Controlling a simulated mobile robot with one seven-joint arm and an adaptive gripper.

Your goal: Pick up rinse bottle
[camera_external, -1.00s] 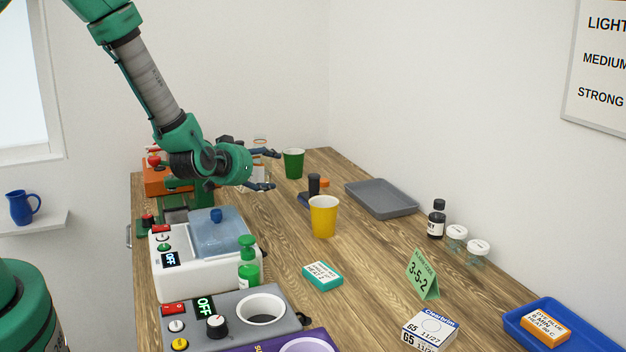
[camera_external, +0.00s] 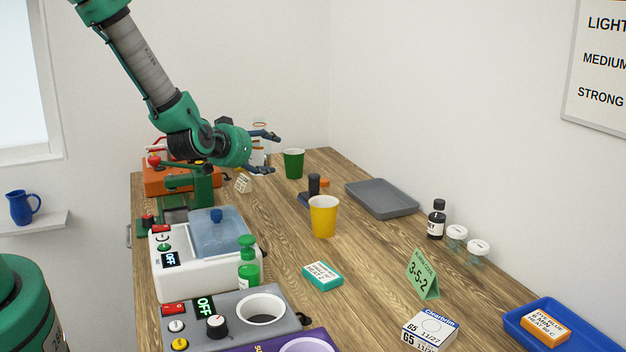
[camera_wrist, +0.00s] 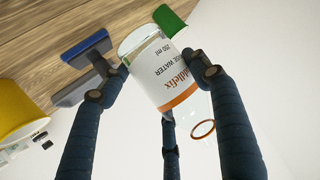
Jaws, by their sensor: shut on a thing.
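The rinse bottle (camera_wrist: 165,72) is a clear bottle with a white label, reading in part "water" and "250 ml", and orange markings. It fills the middle of the wrist view, tilted in the picture. The dark fingers of my gripper (camera_wrist: 163,82) are shut around it. In the external view my gripper (camera_external: 273,153) is above the far part of the table, and the rinse bottle (camera_external: 262,157) shows only in part behind the fingers. Its lower end is hard to make out there.
A green cup (camera_external: 293,163) stands just right of my gripper, with a yellow cup (camera_external: 323,216) nearer. A grey tray (camera_external: 382,198) lies to the right. An orange machine (camera_external: 170,180) is at the left.

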